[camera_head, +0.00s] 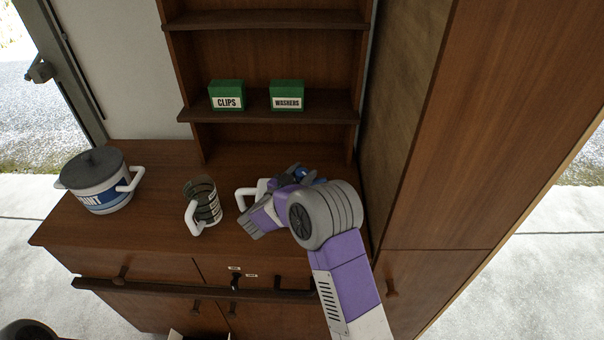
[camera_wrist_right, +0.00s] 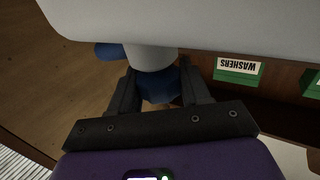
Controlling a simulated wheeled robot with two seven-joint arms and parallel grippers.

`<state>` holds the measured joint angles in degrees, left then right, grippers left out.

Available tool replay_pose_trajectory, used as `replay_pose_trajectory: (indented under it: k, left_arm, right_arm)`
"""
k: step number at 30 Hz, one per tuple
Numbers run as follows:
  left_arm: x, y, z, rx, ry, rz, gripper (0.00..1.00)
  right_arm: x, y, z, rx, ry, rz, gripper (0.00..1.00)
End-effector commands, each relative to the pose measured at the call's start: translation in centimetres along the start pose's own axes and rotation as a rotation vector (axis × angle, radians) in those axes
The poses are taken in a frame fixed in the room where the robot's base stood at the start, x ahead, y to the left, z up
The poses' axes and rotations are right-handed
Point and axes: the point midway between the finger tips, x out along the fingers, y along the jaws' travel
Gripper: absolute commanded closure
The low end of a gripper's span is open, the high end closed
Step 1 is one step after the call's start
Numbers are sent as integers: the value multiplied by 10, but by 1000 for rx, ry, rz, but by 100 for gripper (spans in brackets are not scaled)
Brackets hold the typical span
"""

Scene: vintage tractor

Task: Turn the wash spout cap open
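My right gripper (camera_head: 299,172) reaches over the counter in the head view, at a white jug (camera_head: 247,197) that the arm mostly hides; its white handle shows to the left. A blue part (camera_head: 320,181) shows beside the gripper. In the right wrist view, the fingers of my right gripper (camera_wrist_right: 159,72) stand on either side of a blue cap (camera_wrist_right: 159,88) at the end of a short pale spout (camera_wrist_right: 150,57). The cap fills the gap, but I cannot tell if the fingers grip it. My left gripper is not in view.
Green boxes, clips (camera_head: 227,94) and washers (camera_head: 287,94), sit on the shelf. A wooden cabinet (camera_head: 480,130) closes the right side.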

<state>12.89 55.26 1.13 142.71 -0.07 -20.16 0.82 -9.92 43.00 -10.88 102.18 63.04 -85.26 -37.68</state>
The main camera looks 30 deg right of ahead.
Motion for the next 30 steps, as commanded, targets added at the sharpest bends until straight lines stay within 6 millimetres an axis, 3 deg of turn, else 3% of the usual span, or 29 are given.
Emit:
replay_pose_trajectory:
  k: [1,3,17,30]
  left_arm:
    - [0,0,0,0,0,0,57]
    - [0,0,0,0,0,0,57]
    - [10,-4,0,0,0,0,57]
    - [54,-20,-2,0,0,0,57]
  right_arm:
    - [0,0,0,1,1,0,75]
    - [0,0,-1,1,1,0,84]
    - [0,1,0,1,1,-125,84]
    - [1,2,4,5,3,-513,84]
